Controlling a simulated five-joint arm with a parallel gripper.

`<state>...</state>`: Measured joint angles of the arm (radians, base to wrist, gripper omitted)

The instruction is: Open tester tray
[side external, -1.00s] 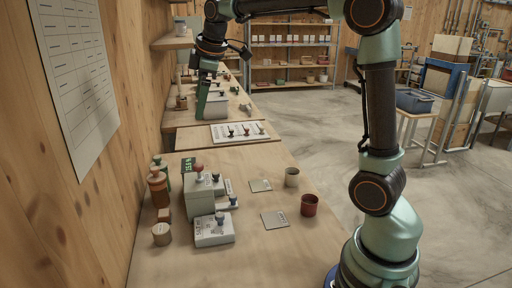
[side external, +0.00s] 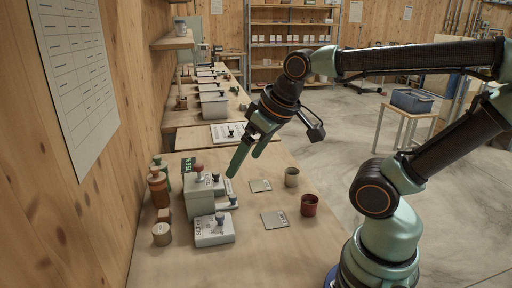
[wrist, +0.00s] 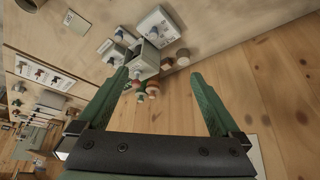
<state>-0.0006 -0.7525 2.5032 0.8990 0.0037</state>
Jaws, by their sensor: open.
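The tester seems to be the pale grey box (side external: 199,198) with a red knob on top, on the near workbench. A low drawer-like tray (side external: 228,203) with a blue knob sticks out at its right side; I cannot tell how far it is open. A separate low white box (side external: 214,232) with a blue knob and lettering lies in front of it. In the wrist view the tester (wrist: 146,58) shows ahead, between the two green fingers (wrist: 160,76).
The bench front is clear.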

